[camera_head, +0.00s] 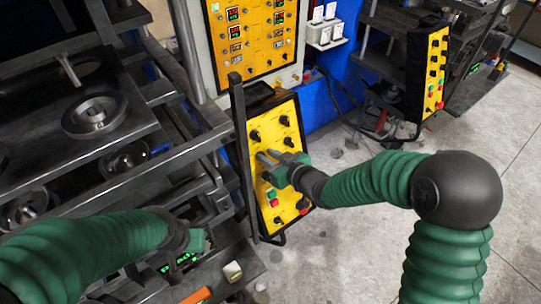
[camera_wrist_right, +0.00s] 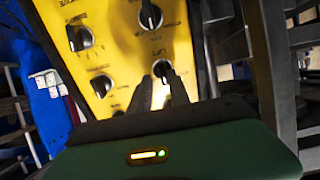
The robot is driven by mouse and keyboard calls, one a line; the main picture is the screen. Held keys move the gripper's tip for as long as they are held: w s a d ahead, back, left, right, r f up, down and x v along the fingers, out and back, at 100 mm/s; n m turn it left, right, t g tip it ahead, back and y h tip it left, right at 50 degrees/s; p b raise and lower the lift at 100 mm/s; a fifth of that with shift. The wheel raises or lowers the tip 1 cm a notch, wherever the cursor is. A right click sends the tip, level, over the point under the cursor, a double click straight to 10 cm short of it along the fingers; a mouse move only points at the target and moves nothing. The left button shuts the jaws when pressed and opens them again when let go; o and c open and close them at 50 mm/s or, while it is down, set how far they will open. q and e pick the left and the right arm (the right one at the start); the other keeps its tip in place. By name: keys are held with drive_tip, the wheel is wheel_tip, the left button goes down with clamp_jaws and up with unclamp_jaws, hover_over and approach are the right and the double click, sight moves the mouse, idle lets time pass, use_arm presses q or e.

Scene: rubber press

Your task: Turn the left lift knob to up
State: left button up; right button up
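The yellow control panel (camera_head: 272,168) stands tilted beside the press and carries several black knobs. In the right wrist view, one lift knob (camera_wrist_right: 162,69) with a white pointer shows between the dark fingertips of my right gripper (camera_wrist_right: 160,84). The fingers are open, one on each side of it. I cannot tell whether they touch it. In the head view my right gripper (camera_head: 268,156) is at the panel's left half and hides the knob there. My left gripper (camera_head: 196,240) hangs low before the press; its fingers cannot be made out.
Other knobs (camera_wrist_right: 80,38) sit close by on the panel. A green button (camera_head: 271,194) and a red button (camera_head: 274,203) are lower down. A dark upright bar (camera_head: 240,150) borders the panel's left side. The press (camera_head: 80,160) fills the left.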

clamp_jaws()
drive_tip(key=shift+s+a+r, duration=0.2)
drive_tip(key=shift+a, duration=0.4)
drive_tip(key=shift+w+d, duration=0.2)
drive_tip(key=shift+d, duration=0.3)
drive_tip(key=shift+a+r+m+p, duration=0.2)
drive_tip(key=shift+m+p, duration=0.35)
drive_tip(key=shift+m, duration=0.35)
drive_tip(key=m, duration=0.1)
drive_tip(key=m+p, duration=0.1)
drive_tip(key=m, duration=0.1)
drive_tip(key=shift+w+d+p, duration=0.2)
drive_tip(key=shift+d+p, duration=0.1)
drive_tip(key=shift+d, duration=0.05)
drive_tip(key=shift+f+m+p, duration=0.1)
drive_tip(key=shift+m+p, duration=0.3)
drive_tip(key=shift+m, duration=0.7)
use_arm(q)
drive_tip(key=shift+s+a+r+p, duration=0.1)
drive_tip(key=shift+a+r, duration=0.1)
drive_tip(key=shift+r, duration=0.5)
drive_tip(key=shift+s+a+r+p, duration=0.1)
drive_tip(key=shift+a+r, duration=0.05)
drive_tip(key=shift+r, duration=0.5)
drive_tip(key=shift+s+a+r+p, duration=0.1)
drive_tip(key=shift+a+r, duration=0.1)
drive_tip(key=shift+r, duration=0.5)
use_arm(e)
drive_tip(key=shift+d+f+m, duration=0.1)
drive_tip(key=shift+m, duration=0.7)
